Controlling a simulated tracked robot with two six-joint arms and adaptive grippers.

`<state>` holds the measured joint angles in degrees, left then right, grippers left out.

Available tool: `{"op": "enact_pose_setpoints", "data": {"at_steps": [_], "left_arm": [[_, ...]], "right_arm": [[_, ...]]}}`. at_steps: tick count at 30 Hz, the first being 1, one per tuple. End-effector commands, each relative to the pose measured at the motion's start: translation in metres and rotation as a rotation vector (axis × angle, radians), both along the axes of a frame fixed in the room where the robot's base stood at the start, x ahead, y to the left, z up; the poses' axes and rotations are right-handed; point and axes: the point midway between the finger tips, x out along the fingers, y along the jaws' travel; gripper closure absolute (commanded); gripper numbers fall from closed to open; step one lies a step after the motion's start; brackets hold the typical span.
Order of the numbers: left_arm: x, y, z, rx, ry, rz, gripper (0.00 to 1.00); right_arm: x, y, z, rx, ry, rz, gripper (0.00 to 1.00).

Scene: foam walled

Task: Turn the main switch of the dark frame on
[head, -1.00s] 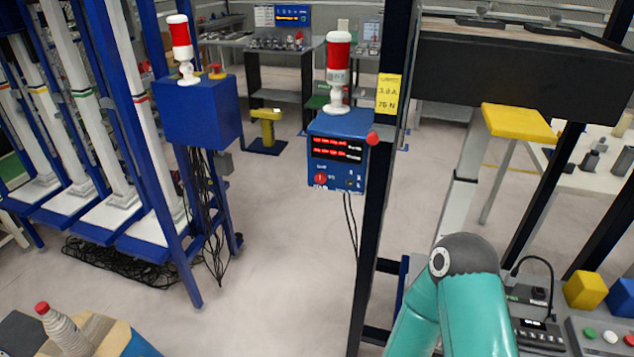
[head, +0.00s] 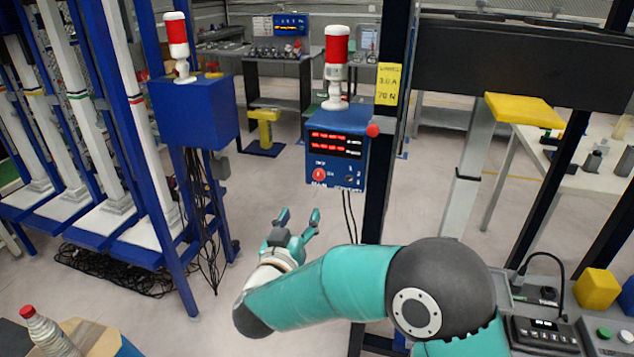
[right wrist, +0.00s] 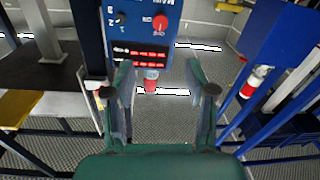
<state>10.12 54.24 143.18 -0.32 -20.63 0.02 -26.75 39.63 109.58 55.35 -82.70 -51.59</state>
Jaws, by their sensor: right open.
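The dark frame (head: 375,215) stands upright right of the middle in the head view. On it hangs a blue control box (head: 310,158) with two lit red display rows and a red-and-white signal lamp (head: 336,68) on top. Below the displays are a red round knob (head: 319,174), with a label resembling MAIN under it, and a small dark knob (head: 350,179). The red knob (right wrist: 160,22) and dark knob (right wrist: 120,18) show upside down in the right wrist view. My right gripper (head: 299,220) is open and empty, below and in front of the box, apart from it.
A red ball-ended part (head: 373,130) sticks out beside the box. Black cables (head: 350,215) hang below it. A blue frame with another box (head: 193,112) stands left. A console (head: 548,330) lies at lower right.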

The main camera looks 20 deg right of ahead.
Motion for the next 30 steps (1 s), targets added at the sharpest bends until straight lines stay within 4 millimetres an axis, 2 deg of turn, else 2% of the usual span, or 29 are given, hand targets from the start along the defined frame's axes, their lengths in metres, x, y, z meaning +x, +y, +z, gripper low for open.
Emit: {"op": "enact_pose_setpoints", "data": {"at_steps": [5,18,24,30], "left_arm": [[0.0,0.0,0.006,0.0,0.0,0.0,1.0],[0.0,0.0,0.023,0.0,0.0,0.0,1.0],[0.0,0.0,0.027,0.0,0.0,0.0,1.0],[0.0,0.0,0.028,0.0,0.0,0.0,1.0]], "right_arm": [[0.024,-0.016,0.0,0.001,0.002,-0.001,0.44],[0.105,-0.063,0.0,0.002,0.003,0.002,0.44],[0.128,-0.076,-0.001,0.001,0.004,0.003,0.44],[0.136,-0.081,-0.002,0.0,0.003,0.005,0.44]]}}
